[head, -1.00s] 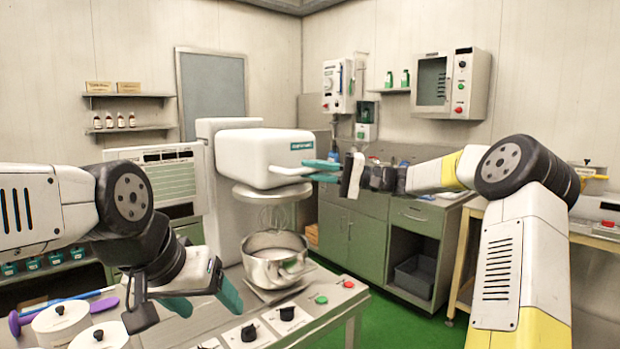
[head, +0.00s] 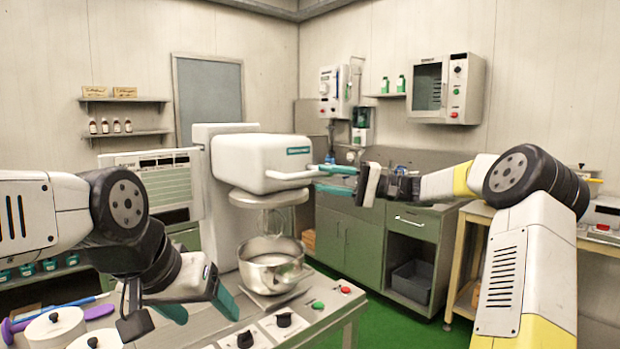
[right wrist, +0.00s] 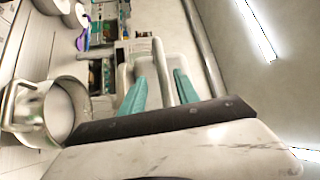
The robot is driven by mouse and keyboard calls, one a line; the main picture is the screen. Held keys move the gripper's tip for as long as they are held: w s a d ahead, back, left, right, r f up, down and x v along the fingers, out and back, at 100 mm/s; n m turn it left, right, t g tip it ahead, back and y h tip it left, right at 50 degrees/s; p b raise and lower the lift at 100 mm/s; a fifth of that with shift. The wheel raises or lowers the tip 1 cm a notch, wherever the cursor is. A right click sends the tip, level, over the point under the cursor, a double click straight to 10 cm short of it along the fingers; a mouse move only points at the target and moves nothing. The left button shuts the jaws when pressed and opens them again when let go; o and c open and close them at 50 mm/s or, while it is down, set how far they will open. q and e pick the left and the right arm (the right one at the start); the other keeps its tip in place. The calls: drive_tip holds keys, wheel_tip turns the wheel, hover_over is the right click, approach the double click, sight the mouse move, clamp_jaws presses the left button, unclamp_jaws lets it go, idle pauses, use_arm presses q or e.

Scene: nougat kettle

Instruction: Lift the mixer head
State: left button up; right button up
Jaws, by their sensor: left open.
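The white mixer head (head: 255,160) stands over the steel bowl (head: 278,270), with its beater (head: 265,222) hanging above the bowl. A pale bar handle (head: 290,175) sticks out from the head's front. My right gripper (head: 337,179) is at the handle's right end, its teal fingers apart. In the right wrist view the handle (right wrist: 162,70) runs between the two fingers, with gaps showing; I cannot tell whether either touches it. My left gripper (head: 200,308) is open and empty over the near left of the counter, away from the mixer.
The control panel (head: 285,325) with black knobs and green and red buttons lies in front of the bowl. White lidded pots (head: 55,328) and a purple utensil (head: 20,325) are at the near left. Green cabinets (head: 350,230) stand behind at the right.

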drive_tip(key=d, duration=0.2)
drive_tip(key=shift+s+d+f, duration=0.15)
drive_tip(key=shift+d+f, duration=0.05)
drive_tip(key=shift+d, duration=0.2)
drive_tip(key=s+a+f+g+h, duration=0.1)
drive_tip(key=s+a+f+h, duration=0.2)
drive_tip(key=s+a+h, duration=0.3)
drive_tip(key=s+a+f+h, duration=0.3)
drive_tip(key=s+f, duration=0.1)
drive_tip(key=s, duration=0.5)
drive_tip(key=s+d+f+t+h, duration=0.2)
drive_tip(key=s+d+h, duration=0.2)
drive_tip(key=s, duration=0.5)
drive_tip(key=s+d+f+t+h, duration=0.3)
drive_tip(key=s+d+h, duration=0.1)
drive_tip(key=s+d, duration=0.4)
drive_tip(key=shift+s+f, duration=0.35)
drive_tip(key=shift+s, duration=0.5)
